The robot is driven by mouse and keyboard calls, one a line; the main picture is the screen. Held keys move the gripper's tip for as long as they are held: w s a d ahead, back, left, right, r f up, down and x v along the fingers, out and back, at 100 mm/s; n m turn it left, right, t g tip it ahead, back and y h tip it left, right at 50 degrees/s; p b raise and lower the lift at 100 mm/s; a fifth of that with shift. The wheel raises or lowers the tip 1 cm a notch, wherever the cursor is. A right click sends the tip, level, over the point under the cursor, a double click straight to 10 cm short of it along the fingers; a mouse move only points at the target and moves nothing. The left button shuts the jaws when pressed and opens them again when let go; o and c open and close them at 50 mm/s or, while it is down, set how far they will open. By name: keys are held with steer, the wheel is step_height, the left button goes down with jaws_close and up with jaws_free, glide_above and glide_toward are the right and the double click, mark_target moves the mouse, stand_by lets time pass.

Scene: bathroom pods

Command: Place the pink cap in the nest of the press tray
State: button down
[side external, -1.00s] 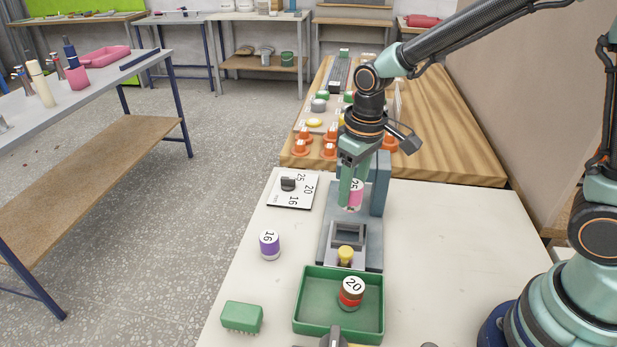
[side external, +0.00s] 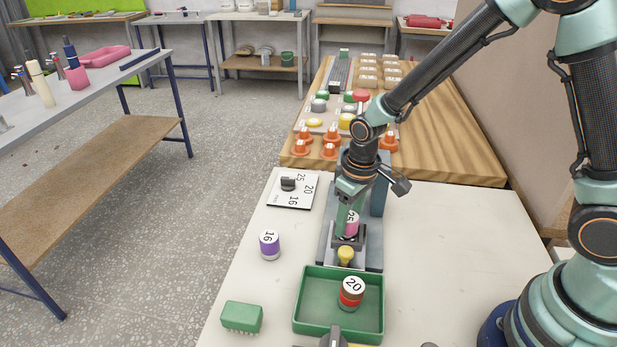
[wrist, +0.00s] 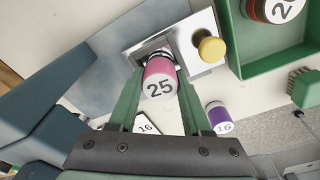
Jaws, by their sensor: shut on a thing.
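The pink cap (wrist: 160,82), marked 25, is between the fingers of my gripper (wrist: 158,98), which is shut on it. In the side view the cap (side external: 352,224) shows partly behind a finger of my gripper (side external: 346,228). The press tray (wrist: 196,42) is a grey metal piece with a dark square nest (wrist: 150,50) and a yellow knob (wrist: 211,48). The cap's far end is at the nest opening in the wrist view. My gripper hides most of the nest in the side view, so I cannot tell whether the cap touches the floor of it.
A green bin (side external: 299,312) with a red cap (side external: 351,293) marked 20 stands in front of the press. A purple cap (side external: 269,245) marked 16, a dial plate (side external: 302,192) and a green brush (side external: 242,317) are at the left. The table's right side is mostly clear.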

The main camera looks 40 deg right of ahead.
mark_target(352, 219)
steer(key=shift+c, duration=1.7)
jaws_free()
step_height(352, 219, up, 12)
steer(key=f, duration=0.1)
steer(key=s+d+r+m+t, duration=0.2)
steer(key=s+d+r+t, duration=0.2)
steer(key=s+d+r, duration=0.4)
steer(key=shift+s+r+m+t, duration=0.3)
steer(key=shift+s+r, duration=0.3)
steer(key=shift+r, duration=0.1)
